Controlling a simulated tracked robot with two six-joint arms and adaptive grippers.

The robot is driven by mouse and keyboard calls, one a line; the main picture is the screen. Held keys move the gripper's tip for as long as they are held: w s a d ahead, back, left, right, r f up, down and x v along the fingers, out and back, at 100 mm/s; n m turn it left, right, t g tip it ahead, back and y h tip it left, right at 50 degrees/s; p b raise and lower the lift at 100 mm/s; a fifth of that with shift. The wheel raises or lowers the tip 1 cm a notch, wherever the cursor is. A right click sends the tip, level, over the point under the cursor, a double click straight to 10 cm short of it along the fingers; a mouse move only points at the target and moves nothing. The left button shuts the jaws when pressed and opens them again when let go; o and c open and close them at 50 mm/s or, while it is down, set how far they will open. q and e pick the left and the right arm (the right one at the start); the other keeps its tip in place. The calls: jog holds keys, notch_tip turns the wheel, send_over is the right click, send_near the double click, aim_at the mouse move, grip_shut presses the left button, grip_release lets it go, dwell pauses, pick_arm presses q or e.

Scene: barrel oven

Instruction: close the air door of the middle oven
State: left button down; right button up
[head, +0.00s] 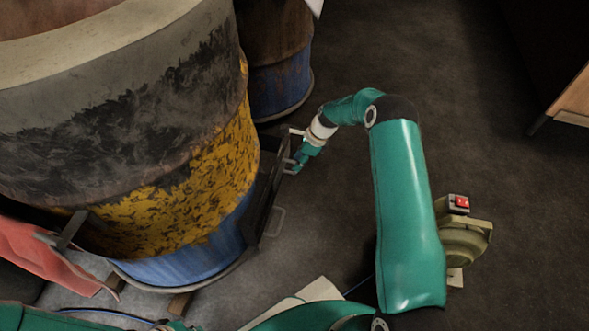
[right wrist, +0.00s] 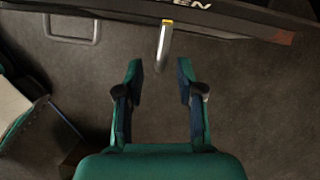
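The large barrel oven (head: 190,140) stands at the left in the head view, black above, yellow and blue below. A dark door panel (head: 267,200) juts from its right side, edge-on, with a wire handle (head: 278,222) low down. My right gripper (head: 296,163) is at the panel's upper outer side. In the right wrist view the right gripper (right wrist: 159,80) is open and empty. A metal lever (right wrist: 164,48) with a yellow end projects from the dark panel (right wrist: 225,18), just ahead of the fingertips. Letters reading "EN" show on the panel. My left gripper is not visible.
Another barrel (head: 278,60) stands behind the oven. A green blower (head: 465,240) with a red switch is right of my right arm. A red object (head: 50,258) lies at the left. Dark floor (head: 450,90) is clear at the back and right.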

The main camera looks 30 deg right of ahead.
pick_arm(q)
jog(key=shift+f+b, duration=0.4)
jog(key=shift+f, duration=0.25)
pick_arm(e)
jog(key=shift+x, duration=1.5)
jog(key=shift+r, duration=0.1)
grip_shut()
